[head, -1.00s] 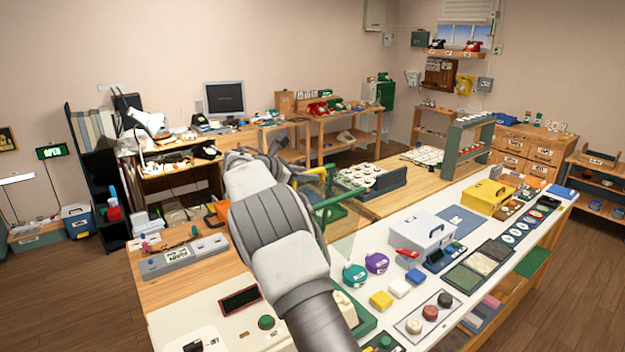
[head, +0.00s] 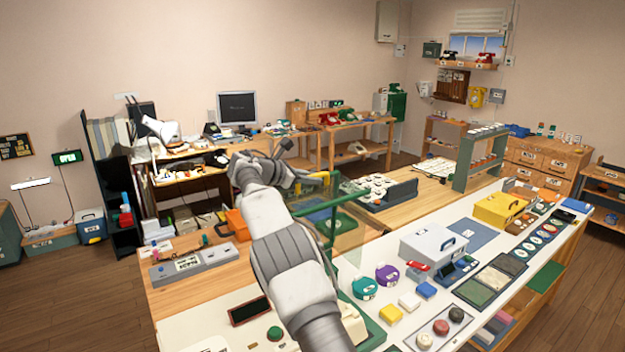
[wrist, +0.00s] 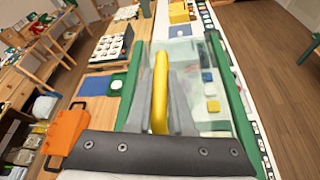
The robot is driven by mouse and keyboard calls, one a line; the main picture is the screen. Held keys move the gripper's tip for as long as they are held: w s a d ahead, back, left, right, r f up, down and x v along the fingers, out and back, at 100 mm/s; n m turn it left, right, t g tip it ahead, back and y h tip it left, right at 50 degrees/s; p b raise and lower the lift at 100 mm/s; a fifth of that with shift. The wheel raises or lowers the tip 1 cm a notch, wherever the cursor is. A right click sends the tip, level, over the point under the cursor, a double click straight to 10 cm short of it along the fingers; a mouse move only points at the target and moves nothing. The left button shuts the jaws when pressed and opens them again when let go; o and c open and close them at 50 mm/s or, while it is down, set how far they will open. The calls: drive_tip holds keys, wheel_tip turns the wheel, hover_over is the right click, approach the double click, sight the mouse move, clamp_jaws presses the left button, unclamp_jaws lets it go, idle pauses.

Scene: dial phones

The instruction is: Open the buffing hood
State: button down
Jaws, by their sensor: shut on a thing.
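The buffing hood is a clear panel in a green frame (head: 331,226), standing tilted over the wooden bench in the head view. In the wrist view its green side bars (wrist: 133,88) run on both sides of my gripper, and the clear panel shows the white table through it. A yellow handle bar (wrist: 160,92) lies between my grey fingers (wrist: 163,95). My gripper (head: 312,180) is shut on this handle, which also shows in the head view (head: 325,177). My forearm hides part of the hood's base.
A white counter with a white box (head: 432,242), a yellow box (head: 498,209) and teal and purple round items (head: 387,275) lies to the right. An orange case (wrist: 66,135) sits left of the hood. A green rack (head: 478,160) stands behind.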

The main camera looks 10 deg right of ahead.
drive_tip(key=shift+a, duration=0.1)
drive_tip(key=c, duration=1.1)
unclamp_jaws()
drive_tip(key=b+v, duration=0.2)
drive_tip(key=v, duration=1.5)
drive_tip(key=shift+a+r, duration=0.15)
